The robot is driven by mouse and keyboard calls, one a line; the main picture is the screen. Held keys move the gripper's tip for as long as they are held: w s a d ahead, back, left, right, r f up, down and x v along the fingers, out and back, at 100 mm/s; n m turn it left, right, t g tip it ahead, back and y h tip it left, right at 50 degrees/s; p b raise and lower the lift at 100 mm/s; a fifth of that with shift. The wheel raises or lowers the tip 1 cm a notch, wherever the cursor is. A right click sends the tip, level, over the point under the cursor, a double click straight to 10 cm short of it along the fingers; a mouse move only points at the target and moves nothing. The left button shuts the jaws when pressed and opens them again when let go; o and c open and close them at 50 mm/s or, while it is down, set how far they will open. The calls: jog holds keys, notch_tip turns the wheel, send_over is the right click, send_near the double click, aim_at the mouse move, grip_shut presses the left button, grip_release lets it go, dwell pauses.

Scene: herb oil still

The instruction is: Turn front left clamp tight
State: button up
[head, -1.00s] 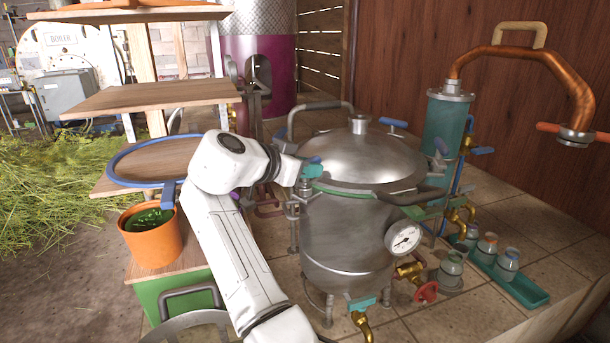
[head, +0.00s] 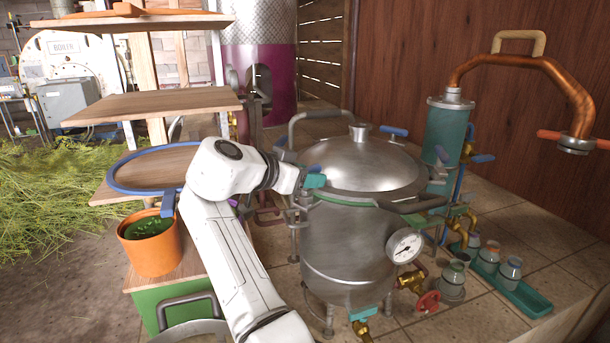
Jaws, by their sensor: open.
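The steel still pot (head: 345,245) stands on the tiled bench with its domed lid (head: 360,165) on. My arm reaches in from the lower front, and my gripper (head: 315,181), with teal fingertips, is at the left front of the lid rim. It is open. A bit of blue handle (head: 313,168), seemingly the front left clamp, shows right at the fingertips. The rest of that clamp is hidden by my gripper, and I cannot tell whether the fingers touch it.
A pressure gauge (head: 404,246) and a red valve wheel (head: 428,301) are on the pot's front right. A teal tray (head: 530,298) with jars stands farther right. Wooden shelves (head: 150,104) and an orange bucket (head: 153,250) of green herbs are left of my arm.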

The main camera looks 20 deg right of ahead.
jog(key=b+v, duration=0.1)
jog(key=v, duration=0.9)
jog(key=shift+a+r, duration=0.2)
jog(key=shift+a, duration=0.15)
jog(key=shift+s, duration=0.1)
jog(key=shift+f, duration=0.1)
dwell(0.8)
